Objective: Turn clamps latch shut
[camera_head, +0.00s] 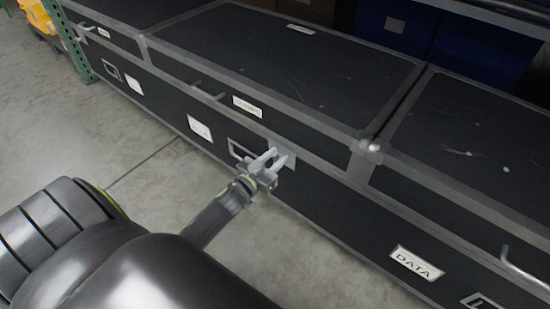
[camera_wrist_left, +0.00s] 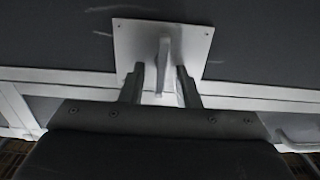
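The clamps case is the middle black box with grey edges (camera_head: 270,60); a white label (camera_head: 247,106) on its front reads roughly "CLAMPS". Below the label is a pale square latch plate (camera_head: 287,158), partly hidden by my left gripper (camera_head: 262,165). In the left wrist view the latch plate (camera_wrist_left: 203,38) carries a narrow upright latch handle (camera_wrist_left: 164,60). My left gripper (camera_wrist_left: 160,88) has its two fingers apart, one on each side of the handle. Gaps show between fingers and handle, so no grip is visible. My right gripper is out of view.
More black cases stand left and right in the same row; a label on the lower right reads "DATA" (camera_head: 416,263). A wire handle (camera_head: 208,92) sticks out left of the clamps label. Bare concrete floor (camera_head: 60,130) lies in front. A green rack post (camera_head: 68,40) stands upper left.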

